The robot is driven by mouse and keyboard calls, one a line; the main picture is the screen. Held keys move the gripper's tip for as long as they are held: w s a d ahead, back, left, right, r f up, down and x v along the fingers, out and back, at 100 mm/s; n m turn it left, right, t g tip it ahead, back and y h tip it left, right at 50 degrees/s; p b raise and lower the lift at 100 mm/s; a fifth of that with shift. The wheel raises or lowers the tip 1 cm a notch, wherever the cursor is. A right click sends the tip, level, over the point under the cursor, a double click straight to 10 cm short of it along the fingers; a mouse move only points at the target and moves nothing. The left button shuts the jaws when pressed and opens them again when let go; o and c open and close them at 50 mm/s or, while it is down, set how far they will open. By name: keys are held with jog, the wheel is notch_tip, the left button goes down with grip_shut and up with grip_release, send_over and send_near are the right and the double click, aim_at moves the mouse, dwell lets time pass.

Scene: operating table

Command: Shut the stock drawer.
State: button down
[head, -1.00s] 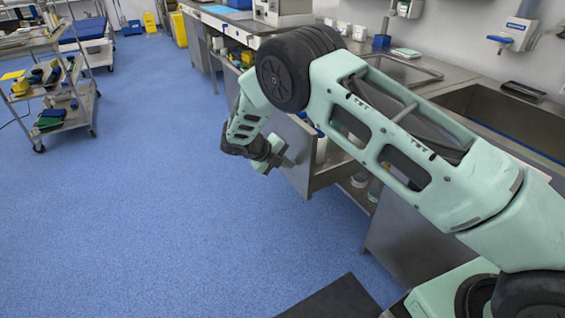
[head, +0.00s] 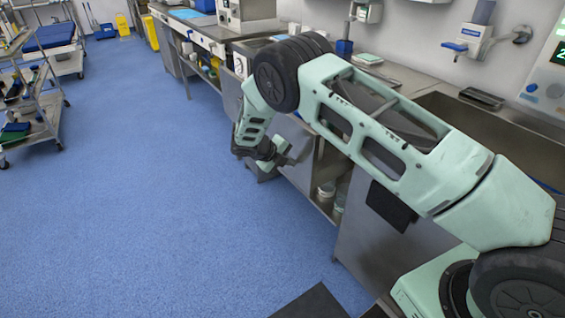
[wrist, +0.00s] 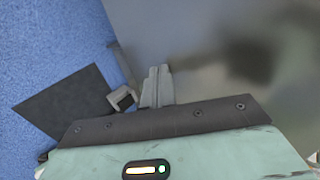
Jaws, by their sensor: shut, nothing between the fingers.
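The stock drawer's grey metal front (head: 299,174) shows in the head view just right of my gripper, under my arm. My arm hides its upper part, so I cannot tell exactly how far it stands out. My gripper (head: 290,158) is shut and empty, with its fingertips at or very near that front. In the wrist view the shut fingers (wrist: 157,75) point at a broad, blurred grey metal surface (wrist: 190,40), which looks like the drawer front. I cannot tell for sure whether they touch it.
An open cabinet bay with bottles (head: 327,190) lies right of the drawer, below the steel counter (head: 395,75). A loaded trolley (head: 35,130) stands at the far left. The blue floor (head: 150,210) between is clear.

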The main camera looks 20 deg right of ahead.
aim_at(298, 136)
jog(key=w+d, duration=0.1)
jog(key=d, duration=0.4)
jog(key=w+d, duration=0.1)
jog(key=d, duration=0.4)
jog(key=w+d+p, duration=0.1)
jog(key=d, duration=0.5)
jog(key=shift+d, duration=0.35)
jog(key=shift+d+r, duration=0.1)
jog(key=shift+d, duration=0.05)
jog(key=a+r, duration=0.2)
jog(key=a, duration=0.2)
jog(key=s+a+r, duration=0.1)
jog(key=a+r, duration=0.1)
jog(key=a, duration=0.2)
jog(key=s+a+r+p, duration=0.1)
jog(key=a+r, duration=0.1)
jog(key=a, duration=0.2)
jog(key=shift+s+r, duration=0.1)
jog(key=shift+r, duration=0.3)
